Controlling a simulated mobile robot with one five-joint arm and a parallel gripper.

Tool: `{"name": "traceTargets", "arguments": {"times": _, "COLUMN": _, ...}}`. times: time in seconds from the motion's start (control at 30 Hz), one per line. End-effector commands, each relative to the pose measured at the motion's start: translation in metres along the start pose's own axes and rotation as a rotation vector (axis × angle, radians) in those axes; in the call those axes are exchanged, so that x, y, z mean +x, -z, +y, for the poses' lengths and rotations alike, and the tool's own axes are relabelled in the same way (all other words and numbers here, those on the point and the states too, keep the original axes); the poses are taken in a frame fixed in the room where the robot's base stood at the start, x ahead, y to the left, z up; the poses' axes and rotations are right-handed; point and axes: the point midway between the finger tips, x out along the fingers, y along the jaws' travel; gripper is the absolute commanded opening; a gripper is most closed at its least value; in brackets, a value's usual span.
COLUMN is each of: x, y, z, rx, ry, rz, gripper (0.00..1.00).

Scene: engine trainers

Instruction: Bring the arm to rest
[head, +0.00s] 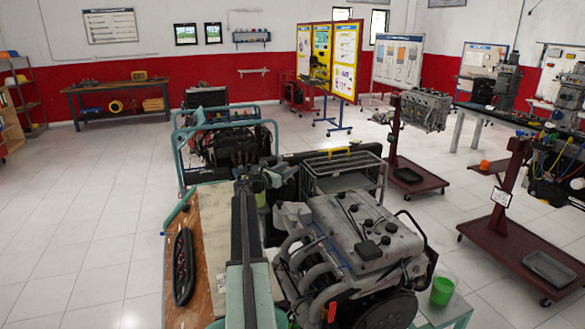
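My arm reaches forward from the bottom middle of the head view, over the wooden bench top (212,222) and along the left side of a large grey engine (362,235). My gripper (278,174) is at the far end of the arm, small and dark against dark engine parts. Its fingers cannot be made out, so I cannot tell whether it is open or shut. I see nothing clearly held in it.
A black oval part (183,266) lies on the bench. A green cup (442,291) stands right of the engine. A teal-framed engine trainer (228,140) is beyond my arm. Red engine stands (510,240) are at the right. The tiled floor (85,220) at the left is clear.

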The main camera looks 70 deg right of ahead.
Motion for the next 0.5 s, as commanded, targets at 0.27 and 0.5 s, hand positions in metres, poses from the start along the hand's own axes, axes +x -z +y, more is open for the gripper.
{"name": "traceTargets", "arguments": {"times": 0.27, "x": -0.047, "y": 0.0, "z": -0.001, "rx": 0.0, "ry": -0.001, "rz": 0.0, "gripper": 0.39}}
{"name": "traceTargets", "arguments": {"times": 0.5, "x": -0.047, "y": 0.0, "z": 0.0, "rx": 0.0, "ry": 0.0, "rz": 0.0, "gripper": 0.39}}
